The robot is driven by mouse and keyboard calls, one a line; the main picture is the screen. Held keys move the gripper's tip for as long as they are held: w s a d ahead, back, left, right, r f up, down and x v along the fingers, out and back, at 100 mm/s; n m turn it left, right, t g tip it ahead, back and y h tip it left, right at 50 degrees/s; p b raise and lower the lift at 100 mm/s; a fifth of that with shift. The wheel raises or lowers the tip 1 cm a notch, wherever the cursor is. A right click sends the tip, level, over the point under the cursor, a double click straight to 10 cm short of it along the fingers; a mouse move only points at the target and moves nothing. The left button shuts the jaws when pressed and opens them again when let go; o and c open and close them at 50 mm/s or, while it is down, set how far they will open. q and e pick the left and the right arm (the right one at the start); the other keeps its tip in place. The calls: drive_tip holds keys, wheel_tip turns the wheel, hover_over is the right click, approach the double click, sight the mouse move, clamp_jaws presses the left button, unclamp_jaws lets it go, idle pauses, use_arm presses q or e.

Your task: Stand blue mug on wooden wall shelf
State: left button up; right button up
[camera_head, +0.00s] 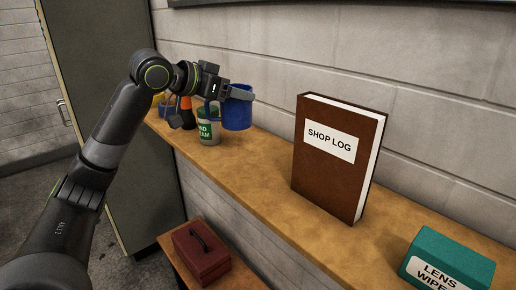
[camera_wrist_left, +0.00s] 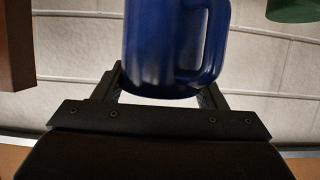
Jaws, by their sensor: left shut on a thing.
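The blue mug (camera_head: 237,112) is held by my left gripper (camera_head: 240,94), whose fingers are shut around its upper part. The mug looks upright, at the wooden wall shelf (camera_head: 260,160), close to the wall. I cannot tell whether its base touches the wood. In the left wrist view the mug (camera_wrist_left: 160,45) sits between the fingers of the left gripper (camera_wrist_left: 160,95), with its handle to the right. My right gripper is not in view.
A brown shop log book (camera_head: 330,175) and teal wipes box (camera_head: 450,258) stand right. Bare shelf lies between mug and book. A red toolbox (camera_head: 201,254) sits lower.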

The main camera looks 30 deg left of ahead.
sight(225, 126)
use_arm(q)
drive_tip(key=shift+w+f, duration=0.25)
drive_tip(key=f, duration=0.2)
drive_tip(key=s+f+p, duration=0.1)
drive_tip(key=f, duration=0.1)
drive_tip(key=shift+s+a, duration=0.1)
drive_tip(key=shift+a, duration=0.1)
drive_tip(key=shift+w+d+f, duration=0.1)
drive_tip(key=shift+w+f, duration=0.1)
drive_tip(key=shift+f, duration=0.45)
wheel_tip(225, 126, down, 3)
drive_tip(key=shift+d+f+p, duration=0.1)
drive_tip(key=shift+p, duration=0.65)
drive_tip(key=shift+f, duration=0.4)
drive_tip(key=o, duration=1.2)
drive_tip(key=shift+f, duration=0.1)
